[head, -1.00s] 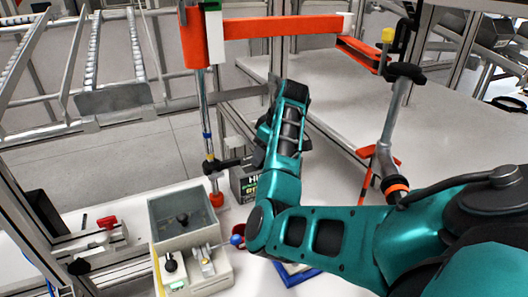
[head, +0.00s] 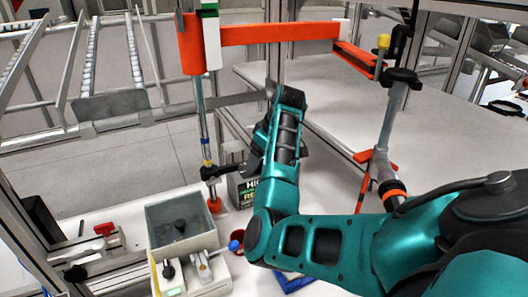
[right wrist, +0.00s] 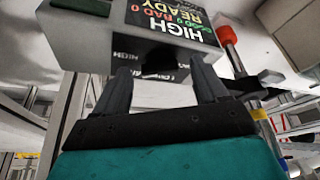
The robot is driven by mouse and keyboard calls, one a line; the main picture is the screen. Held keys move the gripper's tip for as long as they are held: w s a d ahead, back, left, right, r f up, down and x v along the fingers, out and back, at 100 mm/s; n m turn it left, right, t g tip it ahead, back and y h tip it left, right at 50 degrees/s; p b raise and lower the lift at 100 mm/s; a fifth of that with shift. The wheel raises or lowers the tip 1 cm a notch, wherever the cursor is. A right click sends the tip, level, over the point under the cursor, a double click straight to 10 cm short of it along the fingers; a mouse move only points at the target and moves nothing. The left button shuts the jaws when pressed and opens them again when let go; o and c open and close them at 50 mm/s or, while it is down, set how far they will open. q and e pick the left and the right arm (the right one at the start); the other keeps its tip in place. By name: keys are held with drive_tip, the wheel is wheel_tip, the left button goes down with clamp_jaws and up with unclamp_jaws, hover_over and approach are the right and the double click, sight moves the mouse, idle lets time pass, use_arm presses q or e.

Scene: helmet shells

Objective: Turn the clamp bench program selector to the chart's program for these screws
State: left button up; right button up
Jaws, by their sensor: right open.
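A grey box with a black display reading HIGH and READY in coloured letters (right wrist: 182,22) fills the top of the right wrist view, upside down. In the head view it is partly hidden behind my right arm (head: 243,190). A black knob (right wrist: 160,60), which looks like the program selector, sits below the display. My right gripper (right wrist: 160,78) is open, its fingers on either side of the knob with gaps visible. I cannot tell its pointer position or whether contact is made. In the head view my right fingertips are hidden. The chart and screws are not identifiable. My left gripper is not in view.
An orange clamp frame (head: 280,30) stands on a slim post near my right forearm. A grey open bin (head: 180,212) and a device with a black knob (head: 168,270) stand at lower left. A red cup (head: 237,236) is beside them. A pale table (head: 440,140) lies right.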

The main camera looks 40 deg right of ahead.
drive_tip(key=v, duration=1.2)
drive_tip(key=shift+s+r, duration=0.15)
drive_tip(key=shift+r, duration=0.2)
drive_tip(key=shift+s+a, duration=0.1)
